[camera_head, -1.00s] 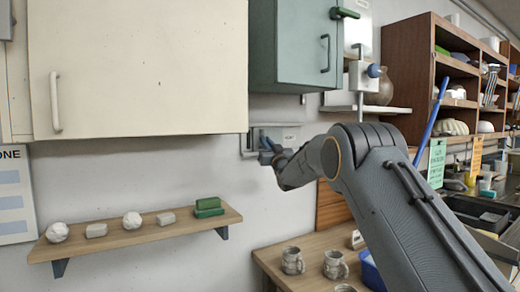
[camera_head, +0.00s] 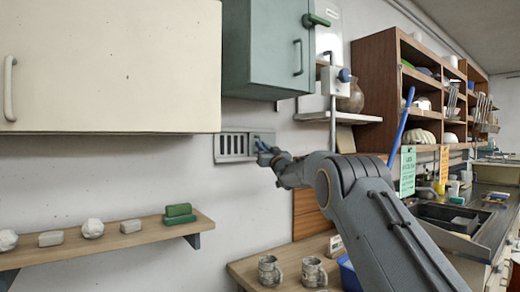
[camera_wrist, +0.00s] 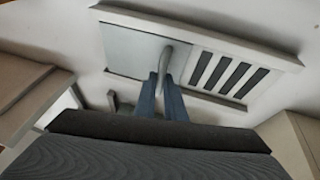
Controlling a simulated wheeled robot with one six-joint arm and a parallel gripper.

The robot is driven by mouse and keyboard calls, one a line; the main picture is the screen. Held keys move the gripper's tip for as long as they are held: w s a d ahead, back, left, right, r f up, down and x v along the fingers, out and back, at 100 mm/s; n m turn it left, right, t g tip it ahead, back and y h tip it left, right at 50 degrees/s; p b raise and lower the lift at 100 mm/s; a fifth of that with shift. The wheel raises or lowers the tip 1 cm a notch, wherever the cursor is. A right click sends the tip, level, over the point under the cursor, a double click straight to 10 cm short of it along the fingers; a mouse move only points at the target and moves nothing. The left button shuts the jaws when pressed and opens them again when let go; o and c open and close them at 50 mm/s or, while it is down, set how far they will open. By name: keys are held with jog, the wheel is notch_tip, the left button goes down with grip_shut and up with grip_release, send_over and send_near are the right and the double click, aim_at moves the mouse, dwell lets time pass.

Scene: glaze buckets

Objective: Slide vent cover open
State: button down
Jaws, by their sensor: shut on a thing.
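In the wrist view the slots (camera_wrist: 226,73) are bare at the right and the flat grey vent cover (camera_wrist: 128,48) lies over the left part. A grey upright handle (camera_wrist: 166,57) stands out from the cover's edge beside the slots. My gripper (camera_wrist: 160,92) has its two blue fingers shut on this handle. In the head view my gripper (camera_head: 263,146) is at the vent's right part and hides most of the cover.
The cream cabinet (camera_head: 110,65) and green cabinet (camera_head: 265,50) hang above the vent. A wooden shelf (camera_head: 125,238) with small pieces is below left. Mugs (camera_head: 313,271) stand on a bench below. A switch box (camera_head: 335,80) is at the upper right.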

jog(key=c, duration=1.8)
grip_release()
jog(key=shift+w+d+r, duration=0.1)
jog(key=shift+d, duration=0.25)
jog(key=shift+a, duration=0.1)
jog(key=shift+b+v, duration=1.3)
jog(key=shift+v, duration=2.6)
